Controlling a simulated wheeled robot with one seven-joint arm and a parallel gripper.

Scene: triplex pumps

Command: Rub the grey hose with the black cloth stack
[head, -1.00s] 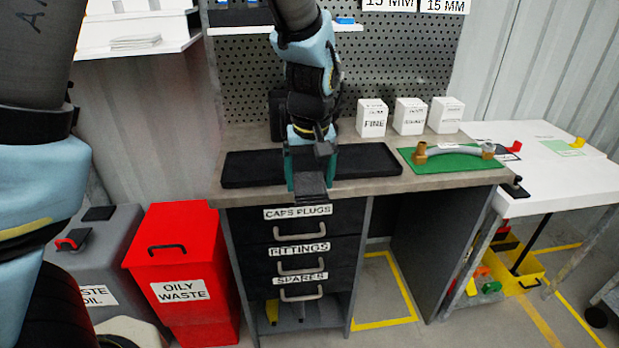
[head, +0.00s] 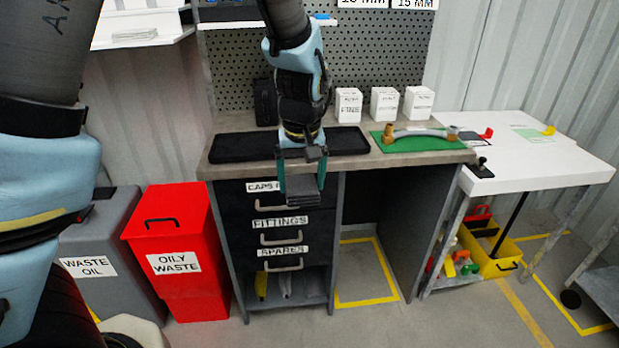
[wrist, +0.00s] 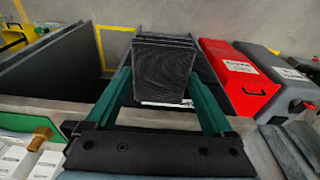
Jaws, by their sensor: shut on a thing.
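The grey hose (head: 418,132) lies on a green mat (head: 388,147) at the right end of the workbench, with a brass-coloured fitting at each end. The black cloth stack (wrist: 163,68) is held between the green fingers of my gripper (wrist: 160,98) in the wrist view. In the head view my gripper (head: 302,180) hangs at the bench's front edge, left of the hose and apart from it. The cloth stack (head: 303,190) sticks out in front of the upper drawer and partly covers its label.
A black tray mat (head: 240,146) lies on the bench beside my gripper. White boxes (head: 384,103) stand behind the hose. A red oily waste bin (head: 176,250) and a grey waste oil bin (head: 105,245) stand left. A white table (head: 535,160) adjoins on the right.

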